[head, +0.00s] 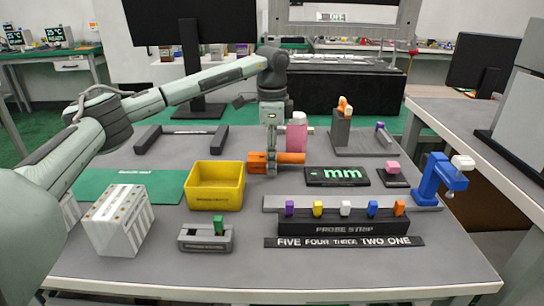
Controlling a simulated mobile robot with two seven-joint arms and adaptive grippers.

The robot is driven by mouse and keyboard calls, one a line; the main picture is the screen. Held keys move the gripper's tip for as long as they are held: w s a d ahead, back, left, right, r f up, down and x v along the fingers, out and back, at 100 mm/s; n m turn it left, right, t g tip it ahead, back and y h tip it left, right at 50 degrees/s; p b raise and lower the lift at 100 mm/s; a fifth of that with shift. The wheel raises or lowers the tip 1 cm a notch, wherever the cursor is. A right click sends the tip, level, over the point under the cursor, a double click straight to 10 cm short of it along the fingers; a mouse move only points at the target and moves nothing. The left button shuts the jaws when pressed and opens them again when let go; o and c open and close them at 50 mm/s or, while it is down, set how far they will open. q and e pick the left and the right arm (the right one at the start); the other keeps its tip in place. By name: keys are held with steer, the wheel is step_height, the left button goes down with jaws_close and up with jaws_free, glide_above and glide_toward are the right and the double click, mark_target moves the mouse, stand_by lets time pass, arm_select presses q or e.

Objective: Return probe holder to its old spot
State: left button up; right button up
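My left gripper (272,165) points down at the middle of the table, its fingers overlapping an orange bar-shaped piece (291,158) lying crosswise. I cannot tell whether the fingers are closed on it or whether it rests on the table. No part is labelled as the probe holder, so I cannot say which piece it is. A black block marked PROBE STRIP (344,229) carries several coloured pegs in a row. A black label strip (344,242) in front reads FIVE FOUR THREE TWO ONE. My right gripper is out of view.
A pink bottle (296,138) stands just behind the orange piece. Nearby are a yellow bin (214,186), a black mm display (337,176), a blue fixture (437,180), a white box (118,220) and a grey fixture with a green lever (206,238).

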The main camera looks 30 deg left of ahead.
arm_select(q)
steer(key=shift+o, duration=0.2)
steer(key=shift+r, duration=0.1)
step_height(320, 180, up, 12)
stand_by(0.5)
stand_by(0.4)
